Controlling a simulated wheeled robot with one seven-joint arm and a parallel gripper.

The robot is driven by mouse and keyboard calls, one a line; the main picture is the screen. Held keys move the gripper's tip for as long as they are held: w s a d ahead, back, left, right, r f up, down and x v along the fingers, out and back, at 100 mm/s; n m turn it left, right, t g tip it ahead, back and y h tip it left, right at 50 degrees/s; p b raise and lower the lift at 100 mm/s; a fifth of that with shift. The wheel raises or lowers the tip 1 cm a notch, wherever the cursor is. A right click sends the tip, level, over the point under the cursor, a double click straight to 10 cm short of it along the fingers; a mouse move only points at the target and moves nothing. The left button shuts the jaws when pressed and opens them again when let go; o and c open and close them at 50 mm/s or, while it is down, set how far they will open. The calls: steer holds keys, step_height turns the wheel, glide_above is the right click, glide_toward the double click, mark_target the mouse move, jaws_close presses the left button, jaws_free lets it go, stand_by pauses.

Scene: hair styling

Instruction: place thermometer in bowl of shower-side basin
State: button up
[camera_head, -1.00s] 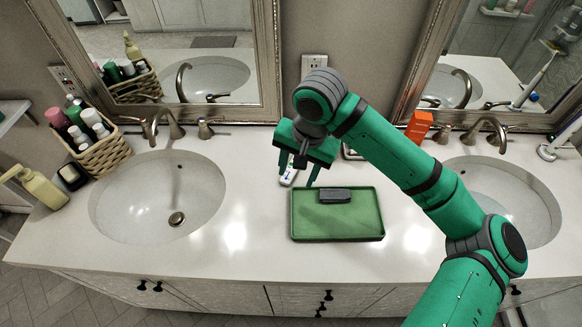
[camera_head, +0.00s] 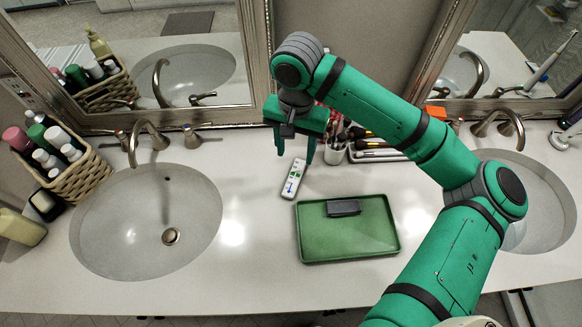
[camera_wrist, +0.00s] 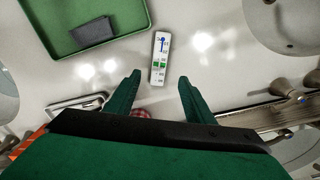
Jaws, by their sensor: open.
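The thermometer (camera_head: 294,178), a flat white strip with green and blue marks, lies on the counter behind the green tray. In the wrist view the thermometer (camera_wrist: 160,58) lies ahead of the fingers, lined up with the gap between them. My gripper (camera_head: 295,154) is open and empty, pointing down above the counter near the thermometer's far end. The left basin (camera_head: 145,220) is a white oval bowl with a metal drain, empty. The right basin (camera_head: 540,200) is partly hidden by my arm. I cannot tell surely which basin is shower-side.
A green tray (camera_head: 346,245) holds a dark grey block (camera_head: 343,208). Behind it stand a cup of brushes (camera_head: 335,150) and a holder with tools (camera_head: 375,152). A wicker basket of bottles (camera_head: 85,175) is at the left. Counter between left basin and tray is clear.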

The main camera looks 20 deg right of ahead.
glide_above(294, 177)
step_height(294, 177, down, 5)
steer(key=shift+s+r, duration=0.1)
steer(key=shift+d+f, duration=0.1)
steer(key=shift+f, duration=2.55)
steer(key=shift+c, duration=0.5)
jaws_close()
steer(key=shift+r, duration=0.1)
step_height(294, 177, up, 18)
